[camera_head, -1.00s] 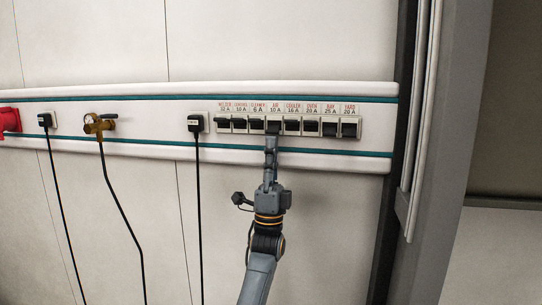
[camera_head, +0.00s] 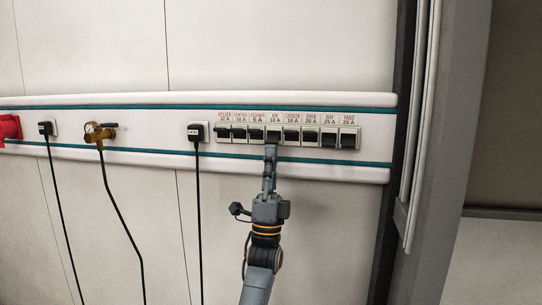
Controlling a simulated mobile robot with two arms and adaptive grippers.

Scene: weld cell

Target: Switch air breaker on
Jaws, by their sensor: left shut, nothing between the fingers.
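The air breaker (camera_head: 273,135) is the fourth from the left in a row of black-levered breakers on the wall rail, under a small label reading AIR. Its lever is small and dark, and I cannot tell its position for certain. My left gripper (camera_head: 271,150) points up from below, its fingers shut with nothing between them. Its fingertips are at the lower edge of the air breaker and cover part of it. I cannot tell whether they touch it. My right gripper is not in view.
The cooler breaker (camera_head: 291,135) sits close on the right and the cleaner breaker (camera_head: 257,134) close on the left.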

